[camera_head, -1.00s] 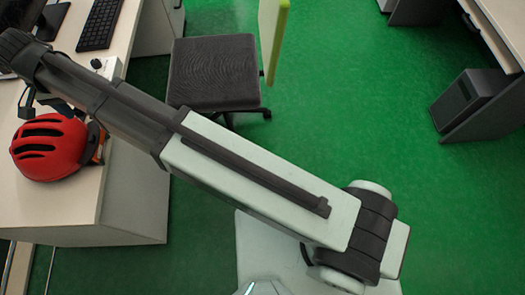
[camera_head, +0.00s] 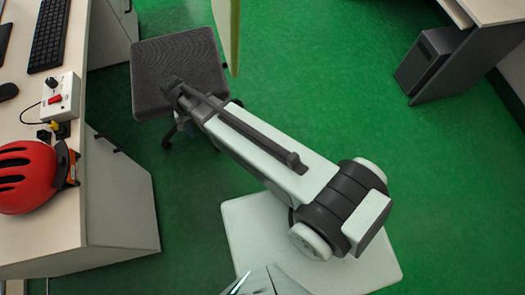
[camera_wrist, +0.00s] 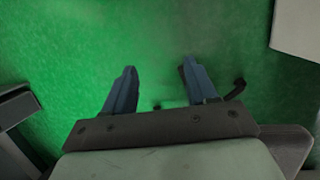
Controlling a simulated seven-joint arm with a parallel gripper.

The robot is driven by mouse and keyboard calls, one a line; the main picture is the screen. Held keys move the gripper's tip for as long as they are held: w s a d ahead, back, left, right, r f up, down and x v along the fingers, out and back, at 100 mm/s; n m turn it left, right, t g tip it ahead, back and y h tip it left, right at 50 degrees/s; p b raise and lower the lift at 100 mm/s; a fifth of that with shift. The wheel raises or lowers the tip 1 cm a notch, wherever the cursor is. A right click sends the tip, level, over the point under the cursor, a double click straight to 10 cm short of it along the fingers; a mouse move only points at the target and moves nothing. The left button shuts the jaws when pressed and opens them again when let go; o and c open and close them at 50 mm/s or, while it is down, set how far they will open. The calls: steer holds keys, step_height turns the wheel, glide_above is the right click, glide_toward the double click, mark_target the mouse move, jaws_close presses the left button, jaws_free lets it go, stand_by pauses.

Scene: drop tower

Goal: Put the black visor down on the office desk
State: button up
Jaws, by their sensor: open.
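The office desk (camera_head: 30,232) is pale and runs along the left side of the head view. A dark curved piece (camera_head: 63,160) lies on it against the right side of a red helmet (camera_head: 22,180). It may be the black visor, but I cannot tell for sure. My gripper (camera_wrist: 158,74) is open in the wrist view, with two bluish fingers apart and nothing between them. It is over the green floor, away from the desk.
A dark-seated chair (camera_head: 178,68) stands right of the desk. A keyboard (camera_head: 48,35) and a switch box with a red button (camera_head: 62,98) are on the desk. An orange item (camera_head: 73,168) lies by the helmet. The green floor (camera_head: 330,90) has free room.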

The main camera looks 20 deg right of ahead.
steer(key=s+d+f+g, duration=0.1)
steer(key=s+d+f, duration=0.4)
steer(key=s+d, duration=0.3)
steer(key=s+d+f+g+y, duration=0.1)
steer(key=s+d+f, duration=0.5)
steer(key=s+d, duration=0.2)
steer(key=s+d+f+g, duration=0.1)
steer(key=s+d+f, duration=0.4)
steer(key=s+d, duration=0.3)
steer(key=shift+d+f+g, duration=0.3)
steer(key=shift+d, duration=0.8)
steer(key=shift+s+d+f+y, duration=0.1)
steer(key=shift+s+d+y, duration=0.05)
steer(key=shift+s+y, duration=0.2)
steer(key=shift+c, duration=0.4)
steer(key=shift+s+f, duration=0.1)
steer(key=shift+s, duration=0.15)
steer(key=shift+c, duration=1.3)
